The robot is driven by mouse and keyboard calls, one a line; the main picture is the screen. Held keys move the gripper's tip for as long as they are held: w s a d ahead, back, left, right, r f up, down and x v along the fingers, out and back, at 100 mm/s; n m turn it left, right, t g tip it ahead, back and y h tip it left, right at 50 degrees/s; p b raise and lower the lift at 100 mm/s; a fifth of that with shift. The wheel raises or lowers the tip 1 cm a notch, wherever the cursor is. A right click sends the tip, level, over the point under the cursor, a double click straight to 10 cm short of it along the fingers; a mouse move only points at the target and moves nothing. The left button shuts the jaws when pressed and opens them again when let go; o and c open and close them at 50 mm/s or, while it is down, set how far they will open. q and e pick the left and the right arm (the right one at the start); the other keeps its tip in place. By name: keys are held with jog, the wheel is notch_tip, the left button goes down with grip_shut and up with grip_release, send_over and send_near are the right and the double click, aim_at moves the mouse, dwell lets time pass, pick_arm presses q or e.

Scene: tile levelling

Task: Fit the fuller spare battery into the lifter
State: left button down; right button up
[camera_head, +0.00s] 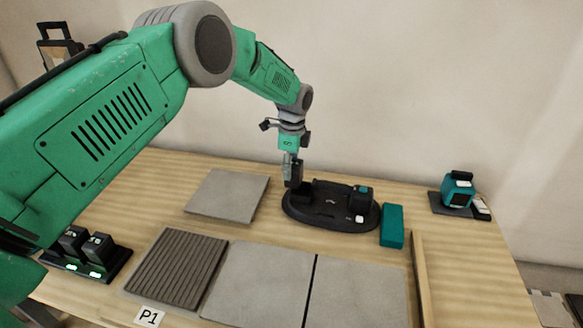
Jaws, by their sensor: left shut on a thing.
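The lifter (331,212) is a black oval-based device at the back middle of the table, with a raised dark block at each end; the right block has a teal top. Two dark spare batteries, one (74,241) left of the other (98,248), stand in a black dock (112,268) at the far left. Green lights glow in front of them; their charge levels are too small to compare. My left gripper (292,178) points down at the lifter's left end, shut on a small dark block. I cannot tell whether this block is separate from the lifter. My right gripper is not in view.
A teal block (392,226) lies just right of the lifter. A teal device (458,189) stands at the far right. Grey tiles (260,283) and a ribbed tile (177,264) fill the front; another tile (228,195) lies behind. A wooden strip (420,275) runs along the right.

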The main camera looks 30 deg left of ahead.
aim_at(300, 165)
pick_arm(q)
jog(key=shift+d+r, duration=0.2)
jog(key=shift+d, duration=0.45)
jog(key=shift+d+r, duration=0.2)
jog(key=shift+d, duration=0.6)
jog(key=shift+a+f, duration=0.15)
jog(key=shift+a, duration=0.3)
jog(key=shift+a+f, duration=0.2)
jog(key=shift+a, duration=0.45)
jog(key=shift+a+f, duration=0.2)
jog(key=shift+a, duration=0.4)
jog(key=shift+d+r, duration=0.25)
jog(key=shift+d, duration=0.6)
jog(key=shift+a, duration=0.15)
jog(key=shift+s+a+f, duration=0.1)
jog(key=shift+a+f, duration=0.2)
jog(key=shift+a, duration=0.45)
jog(key=shift+d+r, duration=0.25)
jog(key=shift+d, duration=1)
jog(key=shift+p, duration=0.3)
jog(key=shift+d, duration=0.5)
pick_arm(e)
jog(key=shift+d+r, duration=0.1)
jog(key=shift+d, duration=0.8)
